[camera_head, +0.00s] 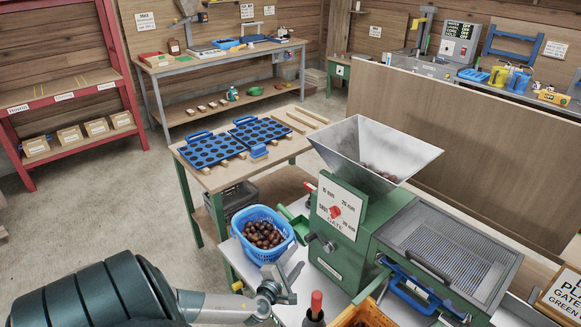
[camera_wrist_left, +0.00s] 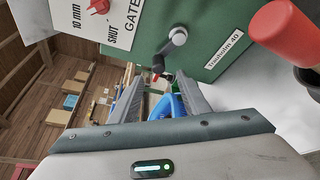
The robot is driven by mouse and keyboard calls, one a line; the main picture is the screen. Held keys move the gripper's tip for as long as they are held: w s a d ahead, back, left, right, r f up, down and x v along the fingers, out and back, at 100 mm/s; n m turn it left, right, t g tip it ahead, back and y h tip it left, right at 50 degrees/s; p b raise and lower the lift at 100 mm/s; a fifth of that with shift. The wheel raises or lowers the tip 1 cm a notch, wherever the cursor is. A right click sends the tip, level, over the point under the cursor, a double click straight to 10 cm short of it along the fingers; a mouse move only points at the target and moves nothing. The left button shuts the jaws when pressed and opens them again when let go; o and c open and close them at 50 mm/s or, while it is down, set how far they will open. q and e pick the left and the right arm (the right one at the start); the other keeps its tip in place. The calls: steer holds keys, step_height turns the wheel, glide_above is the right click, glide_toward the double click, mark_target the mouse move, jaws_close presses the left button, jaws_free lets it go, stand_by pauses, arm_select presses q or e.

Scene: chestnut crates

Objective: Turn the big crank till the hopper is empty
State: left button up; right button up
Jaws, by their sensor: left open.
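The green machine (camera_head: 338,232) carries a grey metal hopper (camera_head: 345,142) with some brown chestnuts (camera_head: 378,172) low inside it. A crank (camera_head: 322,243) with a dark grip sticks out of the machine's front, below the red gate knob (camera_head: 336,211). My left gripper (camera_head: 291,268) is open and empty, to the left of the crank and apart from it. In the left wrist view the crank (camera_wrist_left: 168,52) shows just beyond the open fingers (camera_wrist_left: 158,78). My right gripper is not in view.
A blue basket (camera_head: 248,215) of chestnuts stands left of the machine, close behind my left gripper. A red-handled tool (camera_head: 316,304) stands in front of the machine, with an orange crate (camera_head: 366,314) beside it. Blue trays (camera_head: 212,150) lie on the wooden table behind.

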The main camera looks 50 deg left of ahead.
arm_select(q)
steer(key=v, duration=0.3)
steer(key=shift+s+d+r, duration=0.1)
steer(key=shift+s+d, duration=0.05)
steer(key=shift+s, duration=0.05)
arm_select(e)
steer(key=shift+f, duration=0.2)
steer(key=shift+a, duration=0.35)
